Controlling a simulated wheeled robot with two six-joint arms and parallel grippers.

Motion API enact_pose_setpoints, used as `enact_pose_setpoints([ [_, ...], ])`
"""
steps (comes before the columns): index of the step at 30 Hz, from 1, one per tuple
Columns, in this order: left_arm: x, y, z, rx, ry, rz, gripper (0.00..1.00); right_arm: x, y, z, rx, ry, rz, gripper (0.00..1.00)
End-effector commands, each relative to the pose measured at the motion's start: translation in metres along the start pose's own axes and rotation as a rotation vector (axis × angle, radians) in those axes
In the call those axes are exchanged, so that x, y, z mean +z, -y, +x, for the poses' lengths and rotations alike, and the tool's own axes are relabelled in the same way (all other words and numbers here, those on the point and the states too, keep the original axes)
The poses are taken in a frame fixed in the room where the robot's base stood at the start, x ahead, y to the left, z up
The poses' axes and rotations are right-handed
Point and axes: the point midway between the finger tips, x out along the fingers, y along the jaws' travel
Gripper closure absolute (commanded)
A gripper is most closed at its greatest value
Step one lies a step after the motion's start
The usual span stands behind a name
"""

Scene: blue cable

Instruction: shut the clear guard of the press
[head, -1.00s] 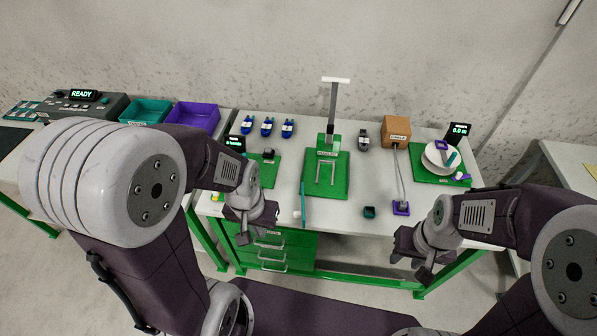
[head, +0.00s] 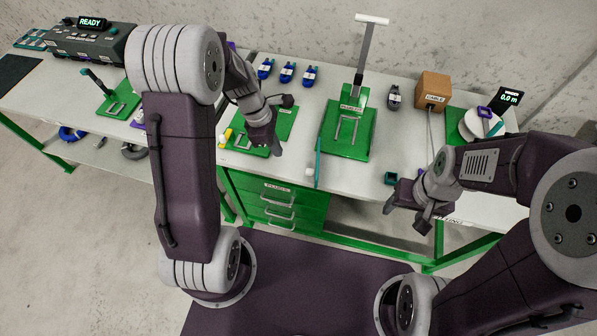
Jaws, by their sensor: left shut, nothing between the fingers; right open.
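The press (head: 336,147) stands on the bench in the middle of the head view, with a green base and a tall grey lever (head: 366,48) topped by a white bar. A pale U-shaped outline shows on its base. A thin teal upright strip (head: 317,160) stands at its front left, with a small white piece beside it; I cannot tell whether this is the clear guard seen edge-on. My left gripper (head: 276,150) is shut and empty, left of the strip and apart from it. My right gripper (head: 407,214) is open and empty, right of the press near the bench's front edge.
A green plate (head: 284,122) lies beneath my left gripper. Several blue items (head: 288,72) line the back. A brown box (head: 433,89) with a cable, a white reel (head: 472,126) and a small dark teal block (head: 391,178) are to the right. Green drawers (head: 285,205) are below.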

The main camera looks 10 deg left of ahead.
Motion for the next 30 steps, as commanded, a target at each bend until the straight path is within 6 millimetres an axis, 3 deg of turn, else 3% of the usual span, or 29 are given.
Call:
enact_pose_setpoints([
  [4,0.001,0.0,0.004,-0.001,0.002,-0.008,1.0,0.0,0.0,-0.001,0.0,0.0,0.0,0.37],
  [7,0.0,0.001,0.018,-0.004,0.001,-0.006,1.0,0.0,0.0,0.002,0.0,0.0,0.0,0.37],
  [19,0.0,0.001,0.105,-0.003,-0.001,-0.004,1.0,0.002,0.0,0.019,0.0,0.0,0.0,0.37],
  [24,0.029,0.0,0.104,0.0,-0.001,0.002,1.0,0.001,0.0,0.01,0.0,0.0,0.0,0.37],
  [30,0.039,0.0,0.108,0.001,-0.002,-0.001,1.0,0.001,0.0,0.009,0.0,0.0,0.0,0.37],
])
